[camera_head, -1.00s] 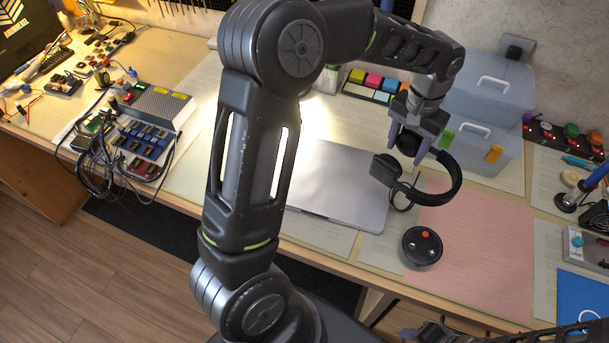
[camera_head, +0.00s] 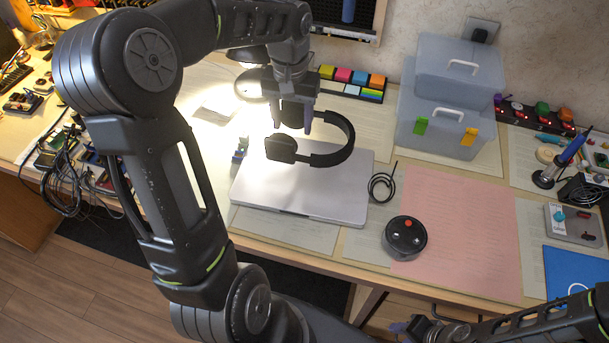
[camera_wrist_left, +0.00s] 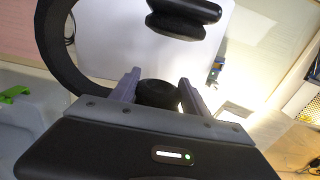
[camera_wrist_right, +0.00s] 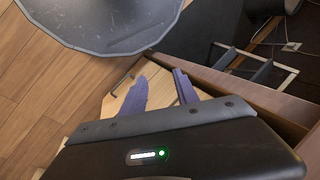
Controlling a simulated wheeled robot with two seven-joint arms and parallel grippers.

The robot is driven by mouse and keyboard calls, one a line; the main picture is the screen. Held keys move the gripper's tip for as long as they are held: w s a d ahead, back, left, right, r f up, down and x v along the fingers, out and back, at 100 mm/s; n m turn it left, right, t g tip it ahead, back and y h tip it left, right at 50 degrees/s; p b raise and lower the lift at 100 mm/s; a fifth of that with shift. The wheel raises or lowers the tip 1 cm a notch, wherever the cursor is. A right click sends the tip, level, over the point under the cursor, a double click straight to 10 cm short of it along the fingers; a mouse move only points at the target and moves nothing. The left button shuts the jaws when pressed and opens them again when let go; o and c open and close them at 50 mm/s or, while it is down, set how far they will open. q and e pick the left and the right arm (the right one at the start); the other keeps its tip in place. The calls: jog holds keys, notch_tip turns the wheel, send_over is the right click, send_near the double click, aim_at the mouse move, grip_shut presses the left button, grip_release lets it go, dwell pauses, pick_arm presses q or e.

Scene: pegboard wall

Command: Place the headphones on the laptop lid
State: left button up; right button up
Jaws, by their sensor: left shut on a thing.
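The black headphones (camera_head: 346,146) hang from my left gripper (camera_head: 293,122) in the head view, above the closed silver laptop (camera_head: 325,196). The gripper is shut on one ear cup; the band curves out to the right and the other ear cup (camera_head: 282,149) faces the front. In the left wrist view one cup (camera_wrist_left: 157,93) is between the fingers (camera_wrist_left: 160,93), and the pale laptop lid (camera_wrist_left: 135,50) is beyond it. The headphones appear apart from the lid. My right gripper (camera_wrist_right: 160,90) has its fingers spread with nothing between them; in the head view it is low at the bottom edge.
A round black device (camera_head: 405,238) with a red button is right of the laptop, beside a coiled black cable (camera_head: 382,186). Clear storage boxes (camera_head: 450,95) and sticky notes (camera_head: 345,82) stand behind. A pink sheet (camera_head: 460,232) lies flat at the right.

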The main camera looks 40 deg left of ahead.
aim_at(305, 173)
pick_arm(q)
jog(key=shift+s+a+r, duration=0.1)
jog(key=shift+s+a, duration=0.55)
jog(key=shift+a, duration=0.1)
jog(key=shift+f, duration=3.15)
jog(key=shift+f, duration=1.85)
jog(key=shift+f, duration=0.1)
